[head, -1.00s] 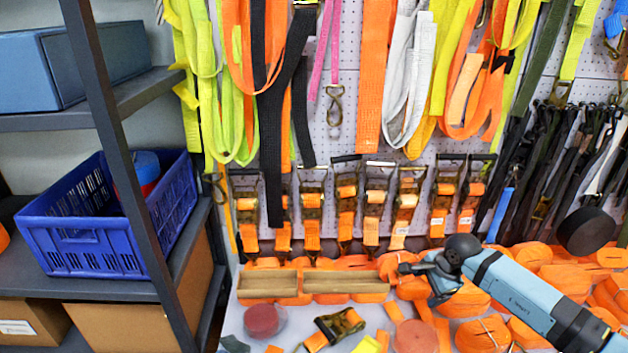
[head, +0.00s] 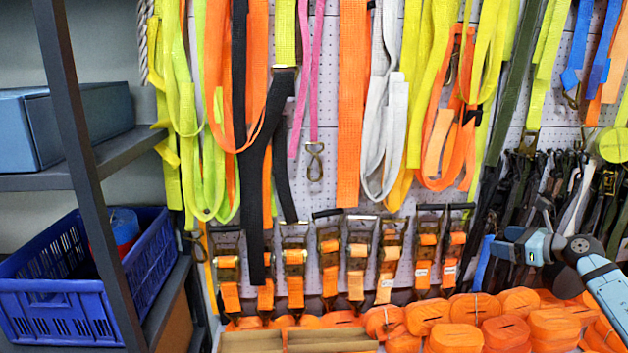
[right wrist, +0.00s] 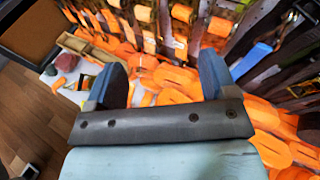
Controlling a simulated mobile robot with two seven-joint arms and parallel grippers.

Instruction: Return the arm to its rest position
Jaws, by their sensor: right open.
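My right gripper (head: 507,245) shows at the right of the head view, with its arm coming in from the lower right. It is in front of the dark hanging straps and above the orange strap rolls. In the right wrist view its two blue-grey fingers (right wrist: 163,78) stand wide apart with nothing held between them. Orange rolls show beyond and below the fingers. My left gripper is in neither view.
A pegboard wall holds hanging straps (head: 355,100) and a row of ratchet buckles (head: 330,265). Orange rolls (head: 458,338) cover the surface below, beside wooden trays (head: 325,340). A dark shelf at left holds a blue crate (head: 60,300) and a blue-grey box (head: 75,120).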

